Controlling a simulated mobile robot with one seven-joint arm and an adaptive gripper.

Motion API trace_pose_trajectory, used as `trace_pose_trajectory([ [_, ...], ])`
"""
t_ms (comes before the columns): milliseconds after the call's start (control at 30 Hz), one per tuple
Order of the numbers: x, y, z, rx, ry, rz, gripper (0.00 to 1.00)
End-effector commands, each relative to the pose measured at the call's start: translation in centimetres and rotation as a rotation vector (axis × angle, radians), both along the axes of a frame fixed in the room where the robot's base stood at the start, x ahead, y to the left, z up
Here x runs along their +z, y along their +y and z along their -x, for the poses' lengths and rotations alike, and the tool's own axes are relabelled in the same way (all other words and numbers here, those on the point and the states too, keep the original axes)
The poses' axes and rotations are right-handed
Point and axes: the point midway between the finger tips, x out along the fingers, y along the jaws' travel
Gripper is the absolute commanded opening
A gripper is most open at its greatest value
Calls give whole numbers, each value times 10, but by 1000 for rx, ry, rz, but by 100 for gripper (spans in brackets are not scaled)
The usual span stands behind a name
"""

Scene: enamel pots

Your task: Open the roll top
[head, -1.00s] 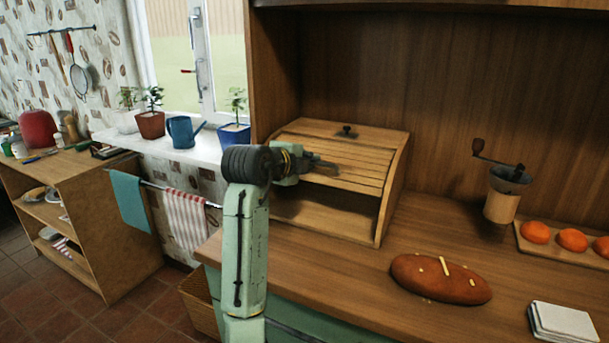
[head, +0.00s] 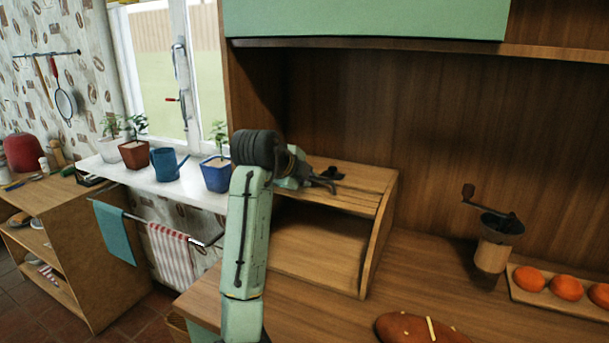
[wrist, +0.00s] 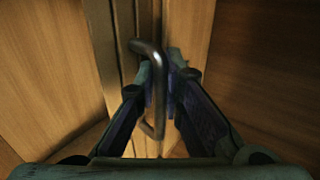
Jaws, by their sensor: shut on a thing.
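The wooden bread box (head: 375,235) stands on the counter, its front largely uncovered with the dark interior (head: 320,235) in view. The slatted roll top (head: 360,200) is rolled up toward the top, with only a short stretch of slats showing. Its dark metal bar handle (wrist: 152,55) shows in the wrist view, running between my fingers. My gripper (head: 332,185) is at the upper front of the box, shut on the handle; in the wrist view its fingers (wrist: 160,95) close around the bar. The head view hides most of the handle behind the fingers.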

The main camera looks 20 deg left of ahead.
Motion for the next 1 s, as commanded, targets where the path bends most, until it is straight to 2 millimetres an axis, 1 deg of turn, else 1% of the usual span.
trace_pose_trajectory([
  [300, -1, 2, 0, 3, 3, -2, 0],
  [333, -1, 2, 0, 3, 3, -2, 10],
  [633, -1, 1, 0, 2, 3, -1, 29],
  [1000, 0, 0, 1, -1, 3, -1, 29],
])
